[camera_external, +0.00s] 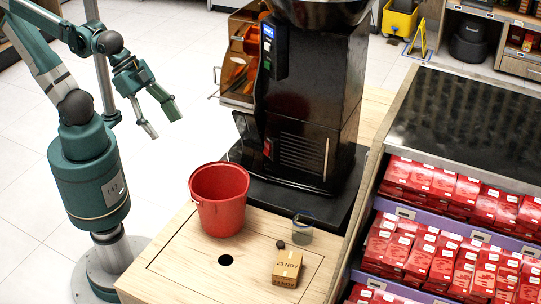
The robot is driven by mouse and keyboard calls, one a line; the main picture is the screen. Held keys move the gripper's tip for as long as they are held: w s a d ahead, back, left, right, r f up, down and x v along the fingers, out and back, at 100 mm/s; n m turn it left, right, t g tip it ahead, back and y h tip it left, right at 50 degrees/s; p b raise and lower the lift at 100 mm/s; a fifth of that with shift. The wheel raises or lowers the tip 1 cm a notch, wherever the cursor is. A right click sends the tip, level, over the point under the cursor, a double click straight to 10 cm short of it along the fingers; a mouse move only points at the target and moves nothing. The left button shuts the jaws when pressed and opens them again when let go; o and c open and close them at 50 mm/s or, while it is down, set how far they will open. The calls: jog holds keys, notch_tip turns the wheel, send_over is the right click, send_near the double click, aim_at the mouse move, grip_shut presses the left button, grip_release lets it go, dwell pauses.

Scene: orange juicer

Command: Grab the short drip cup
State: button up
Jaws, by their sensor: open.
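A short clear cup (302,230) with a dark bluish rim stands on the wooden counter, at the front edge of the juicer's black base. It looks upright. My gripper (165,118) is open and empty in the air at the upper left, left of the juicer. Its fingers point down and to the right. It is well apart from the cup, with the red bucket between them in the picture.
A red bucket (219,199) stands left of the cup. A small cardboard box (287,268) and a small dark round object (281,244) lie in front of the cup. The black juicer (307,100) rises behind. A shelf of red packages (440,195) borders the right. The counter (190,262) has a round hole.

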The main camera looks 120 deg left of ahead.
jog(key=w+a+r+m+g, duration=0.15)
jog(key=w+m, duration=0.35)
jog(key=w, duration=0.7)
jog(key=m+g, duration=0.5)
jog(key=m, duration=0.9)
send_over(303, 221)
jog(key=d, duration=0.3)
jog(key=f, duration=2.7)
jog(key=shift+w+d+f+p, duration=0.2)
jog(key=shift+w+p, duration=0.1)
jog(key=shift+w, duration=0.1)
jog(key=shift+w+a+f+m+g, duration=0.1)
jog(key=shift+w+f+m+g, duration=0.15)
jog(key=shift+f, duration=0.35)
jog(key=shift+f, duration=1.3)
